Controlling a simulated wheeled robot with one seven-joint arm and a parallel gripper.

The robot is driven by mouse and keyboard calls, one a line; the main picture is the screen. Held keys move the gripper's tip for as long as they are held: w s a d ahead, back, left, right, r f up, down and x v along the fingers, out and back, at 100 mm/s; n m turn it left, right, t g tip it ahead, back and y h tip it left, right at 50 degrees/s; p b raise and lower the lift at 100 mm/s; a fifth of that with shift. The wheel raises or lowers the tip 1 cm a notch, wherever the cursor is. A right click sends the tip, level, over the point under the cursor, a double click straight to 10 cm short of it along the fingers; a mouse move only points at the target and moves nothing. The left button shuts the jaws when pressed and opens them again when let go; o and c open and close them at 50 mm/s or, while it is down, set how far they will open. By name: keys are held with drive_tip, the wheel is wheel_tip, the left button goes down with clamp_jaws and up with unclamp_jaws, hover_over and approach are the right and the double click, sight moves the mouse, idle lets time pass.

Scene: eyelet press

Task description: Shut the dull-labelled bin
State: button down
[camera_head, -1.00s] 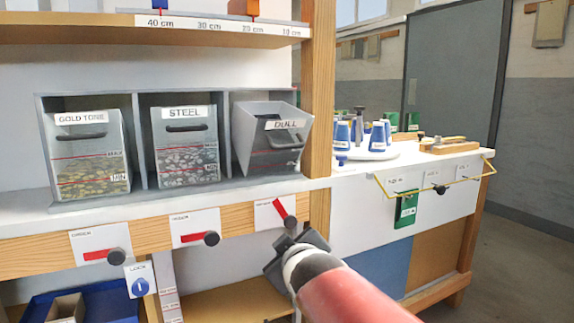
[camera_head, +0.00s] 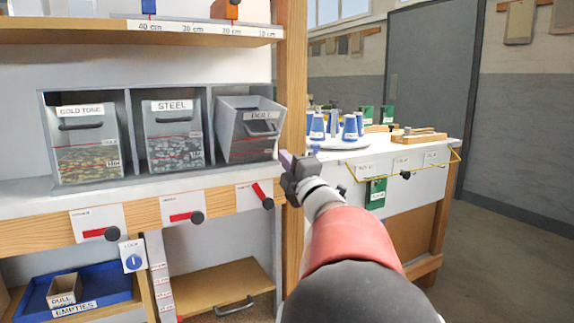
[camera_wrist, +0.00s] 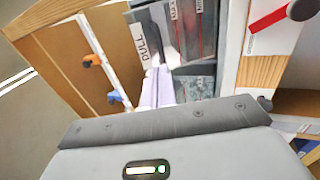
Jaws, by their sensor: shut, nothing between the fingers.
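The bin labelled DULL (camera_head: 232,147) is the rightmost of three clear-fronted bins in the grey rack. It is tilted out at the top, with its open mouth showing, while its neighbours sit upright. In the wrist view its label (camera_wrist: 146,40) is near the top middle. My gripper (camera_head: 284,160) is shut and empty, just right of the bin's lower right corner, by the wooden post. Whether it touches the bin I cannot tell. Its pale fingers show in the wrist view (camera_wrist: 155,88), pointing toward the bin.
The GOLD TONE bin (camera_head: 88,150) and STEEL bin (camera_head: 174,140) stand to the left. The wooden post (camera_head: 291,80) rises beside the rack. Red-handled knobs sit below; the one under DULL (camera_head: 266,201) is slanted. Blue cones (camera_head: 333,124) stand at right.

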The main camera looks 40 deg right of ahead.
sight(267, 136)
drive_tip(key=p+x, duration=0.1)
drive_tip(key=x, duration=0.7)
drive_tip(key=shift+p, duration=0.4)
